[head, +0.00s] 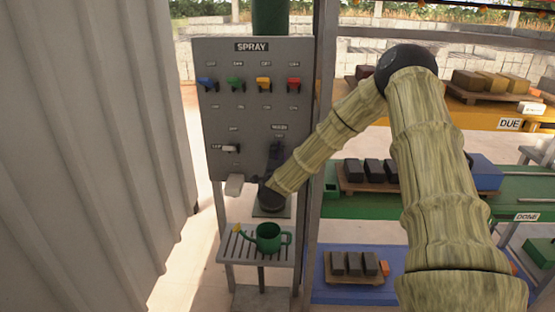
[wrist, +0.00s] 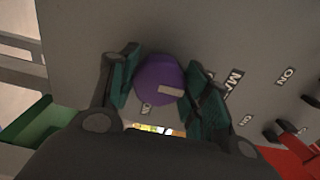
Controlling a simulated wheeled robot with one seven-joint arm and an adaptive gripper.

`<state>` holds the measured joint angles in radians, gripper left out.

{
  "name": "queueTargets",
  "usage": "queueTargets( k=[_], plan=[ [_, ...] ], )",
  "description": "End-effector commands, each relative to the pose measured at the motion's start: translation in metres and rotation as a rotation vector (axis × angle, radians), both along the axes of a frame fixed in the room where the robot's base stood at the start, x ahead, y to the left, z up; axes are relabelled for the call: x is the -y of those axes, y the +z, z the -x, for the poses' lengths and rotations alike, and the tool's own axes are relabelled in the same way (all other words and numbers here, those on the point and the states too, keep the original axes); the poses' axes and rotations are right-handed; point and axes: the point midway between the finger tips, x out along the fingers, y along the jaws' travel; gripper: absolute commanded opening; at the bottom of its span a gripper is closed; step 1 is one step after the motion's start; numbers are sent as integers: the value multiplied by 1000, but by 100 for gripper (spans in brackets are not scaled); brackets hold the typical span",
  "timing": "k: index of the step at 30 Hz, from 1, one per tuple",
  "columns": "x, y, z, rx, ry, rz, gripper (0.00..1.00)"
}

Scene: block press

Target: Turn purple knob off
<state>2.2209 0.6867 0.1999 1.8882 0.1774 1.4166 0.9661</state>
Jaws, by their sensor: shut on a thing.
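The purple knob (wrist: 155,78) sits on a grey panel in the wrist view, with a pale pointer bar on its face directed to the right in that picture. My gripper (wrist: 163,77) has a dark green finger pad on either side of the knob and is shut on it. In the head view my gripper (head: 276,152) is against the lower right of the grey SPRAY panel (head: 225,115). There it hides the knob. A label beside the knob is partly covered by the right finger.
Blue (head: 207,83), green (head: 235,84), yellow (head: 264,84) and red (head: 294,84) levers line the panel above. A white lever (head: 230,148) is at left. A green watering can (head: 268,238) stands on the slatted shelf below. Shelves of blocks are at right; a corrugated wall (head: 90,150) is at left.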

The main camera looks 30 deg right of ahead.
Motion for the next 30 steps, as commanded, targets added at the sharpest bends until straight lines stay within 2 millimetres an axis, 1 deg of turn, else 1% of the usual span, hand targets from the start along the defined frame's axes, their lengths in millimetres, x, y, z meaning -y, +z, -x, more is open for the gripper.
queueTargets(
  k=[14,15,17,18,27,30],
  plan=[
    [-1,-1,0,-10,2,9,24],
    [-1,-2,0,-10,2,9,53],
    [-1,-1,0,-10,2,9,64],
    [-1,-1,0,-10,2,9,68],
    [-1,-1,0,-8,1,9,68],
    [-3,-1,3,-8,1,9,68]
  ],
)
